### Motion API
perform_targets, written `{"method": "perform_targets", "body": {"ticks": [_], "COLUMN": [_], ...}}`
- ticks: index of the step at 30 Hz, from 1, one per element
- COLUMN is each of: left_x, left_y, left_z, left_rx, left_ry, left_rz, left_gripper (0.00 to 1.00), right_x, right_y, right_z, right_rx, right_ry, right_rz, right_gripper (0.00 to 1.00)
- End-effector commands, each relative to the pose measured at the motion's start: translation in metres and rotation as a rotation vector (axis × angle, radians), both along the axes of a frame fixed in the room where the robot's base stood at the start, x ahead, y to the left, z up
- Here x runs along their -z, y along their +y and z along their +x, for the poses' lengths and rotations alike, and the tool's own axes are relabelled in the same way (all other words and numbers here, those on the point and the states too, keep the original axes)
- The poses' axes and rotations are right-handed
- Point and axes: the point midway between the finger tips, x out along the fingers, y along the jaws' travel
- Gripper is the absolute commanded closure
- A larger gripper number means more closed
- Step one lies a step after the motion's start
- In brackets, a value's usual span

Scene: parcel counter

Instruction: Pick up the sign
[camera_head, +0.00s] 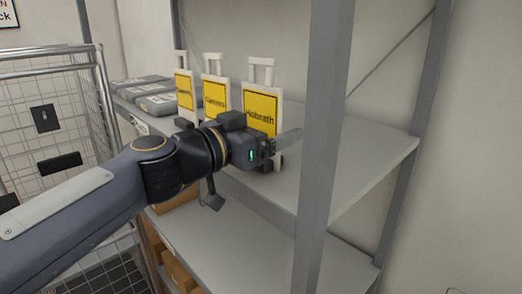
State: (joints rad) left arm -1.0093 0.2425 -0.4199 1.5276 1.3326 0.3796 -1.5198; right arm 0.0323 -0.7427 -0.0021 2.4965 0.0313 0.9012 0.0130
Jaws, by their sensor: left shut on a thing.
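Three white-framed signs with yellow panels stand in a row on the upper shelf: a left sign (184,92), a middle sign (215,95) and a right sign (260,108) with dark lettering. Each has a handle-like top. My left gripper (287,138) reaches in from the left and is shut on the right sign at its lower part. The gripper body hides much of that sign's lower edge and part of the middle sign's bottom. The right sign looks upright, and I cannot tell whether it is clear of the shelf. My right gripper is not in view.
Grey flat parcels (168,102) lie on the upper shelf (352,180) at the back left. A grey rack post (325,120) stands right of the gripper. A wire cage (75,120) is at the left. Boxes (178,270) sit lower. The shelf's right part is clear.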

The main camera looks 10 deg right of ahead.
Motion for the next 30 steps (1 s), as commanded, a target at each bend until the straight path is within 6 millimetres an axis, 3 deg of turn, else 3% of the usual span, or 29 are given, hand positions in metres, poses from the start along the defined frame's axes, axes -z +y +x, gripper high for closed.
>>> {"method": "perform_targets", "body": {"ticks": [11,18,26,30], "left_x": [-0.006,-0.040,-0.098,-0.108], "left_y": [0.000,0.001,0.044,0.074], "left_z": [0.000,-0.001,-0.029,-0.049], "left_rx": [0.000,0.001,-0.001,0.000], "left_ry": [-0.002,-0.004,-0.007,-0.005], "left_rz": [-0.001,-0.002,-0.006,-0.006], "left_gripper": [0.46,0.46,0.46,0.46], "right_x": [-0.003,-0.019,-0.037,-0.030], "right_y": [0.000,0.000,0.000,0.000], "right_z": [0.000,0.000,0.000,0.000], "right_rx": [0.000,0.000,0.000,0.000], "right_ry": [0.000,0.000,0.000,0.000], "right_rz": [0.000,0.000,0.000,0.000], "right_gripper": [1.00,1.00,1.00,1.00]}}
